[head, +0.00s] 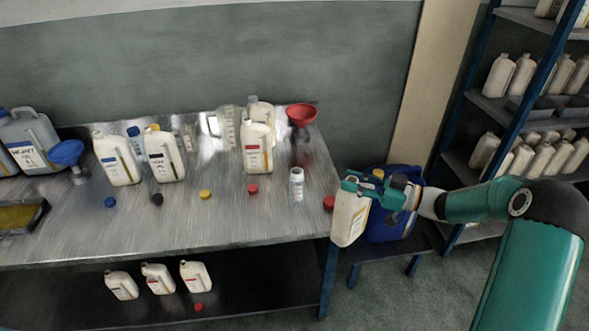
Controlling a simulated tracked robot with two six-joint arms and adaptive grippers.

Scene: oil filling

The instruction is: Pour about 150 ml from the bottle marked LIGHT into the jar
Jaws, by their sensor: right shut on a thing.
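My right gripper (374,185) is shut on a white bottle (349,220), held roughly upright just off the table's right end, in front of a blue canister. No readable label shows on it, so I cannot tell whether it is the one marked LIGHT. A small clear jar (297,187) with a whitish label stands near the table's right edge, to the left of the held bottle and apart from it. White bottles with a blue label (117,160), a dark label (165,158) and a red label (257,150) stand on the table; their words are too small to read.
The metal table (230,225) is clear along its front. Loose caps lie there, including a yellow cap (205,194) and a red cap (253,189). A red funnel (302,115) stands behind the jar. The blue canister (385,226) sits on a low stand. Shelves (490,105) are at right.

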